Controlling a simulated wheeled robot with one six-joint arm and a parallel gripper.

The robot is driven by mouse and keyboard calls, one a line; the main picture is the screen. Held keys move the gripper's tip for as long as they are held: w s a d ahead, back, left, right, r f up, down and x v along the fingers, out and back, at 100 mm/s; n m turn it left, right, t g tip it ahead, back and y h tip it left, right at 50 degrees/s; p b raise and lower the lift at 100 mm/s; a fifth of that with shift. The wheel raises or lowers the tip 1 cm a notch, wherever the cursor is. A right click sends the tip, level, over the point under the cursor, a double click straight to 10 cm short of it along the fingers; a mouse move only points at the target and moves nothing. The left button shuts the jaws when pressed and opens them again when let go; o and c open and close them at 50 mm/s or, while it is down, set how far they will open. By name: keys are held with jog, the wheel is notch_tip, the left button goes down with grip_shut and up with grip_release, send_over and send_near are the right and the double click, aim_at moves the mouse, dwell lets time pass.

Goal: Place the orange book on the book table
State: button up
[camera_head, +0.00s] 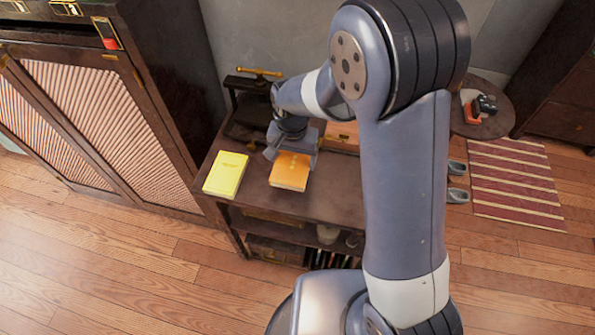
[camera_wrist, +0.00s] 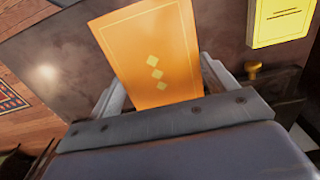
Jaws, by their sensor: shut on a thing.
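The orange book (camera_head: 289,172) is over the dark wooden table (camera_head: 258,207), near its front middle. My gripper (camera_head: 291,150) is above the table with its fingers on the book's far end.
A yellow book (camera_head: 226,174) lies left of the orange book, with a small gap. A dark press with a brass handle (camera_head: 259,72) stands at the table's back left. A large cabinet (camera_head: 100,110) stands left. A round stool (camera_head: 488,118) is at right.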

aim_at(294, 161)
jog(key=shift+f, duration=3.7)
jog(key=shift+f, duration=0.1)
jog(key=o, duration=1)
notch_tip(294, 161, up, 12)
jog(key=shift+r, duration=0.1)
